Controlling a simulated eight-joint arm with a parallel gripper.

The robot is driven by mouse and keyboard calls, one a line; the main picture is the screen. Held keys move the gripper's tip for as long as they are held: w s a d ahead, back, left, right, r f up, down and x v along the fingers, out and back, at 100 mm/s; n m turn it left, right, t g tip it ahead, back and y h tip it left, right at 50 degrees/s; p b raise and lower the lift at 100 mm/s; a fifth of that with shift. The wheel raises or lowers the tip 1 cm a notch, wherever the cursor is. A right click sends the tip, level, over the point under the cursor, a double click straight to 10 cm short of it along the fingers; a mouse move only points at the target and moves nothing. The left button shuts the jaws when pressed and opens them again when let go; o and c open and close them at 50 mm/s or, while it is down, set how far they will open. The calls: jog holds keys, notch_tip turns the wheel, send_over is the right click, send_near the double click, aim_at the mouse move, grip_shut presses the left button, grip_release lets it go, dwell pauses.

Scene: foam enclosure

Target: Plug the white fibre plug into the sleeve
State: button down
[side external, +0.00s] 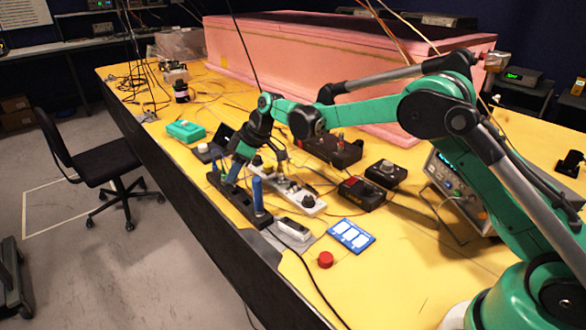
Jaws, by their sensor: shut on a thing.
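I cannot pick out the white fibre plug for certain. The sleeve cannot be told apart either. A pale strip fixture (290,192) with dark knobs lies just right of the gripper.
A blue-handled tool (257,195) stands upright in the holder. A white block (294,229), a blue card (351,235), a red button (325,260) and black boxes (361,193) lie to the right. Pink foam walls (300,75) rise behind. Loose cables cross the table.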

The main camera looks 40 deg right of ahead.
notch_tip(320, 180, up, 6)
jog(key=s+d, duration=0.7)
jog(key=d, duration=0.4)
jog(key=shift+f, duration=0.2)
jog(key=shift+f, duration=2.5)
jog(key=shift+f, duration=1.25)
jog(key=c, duration=0.6)
grip_release()
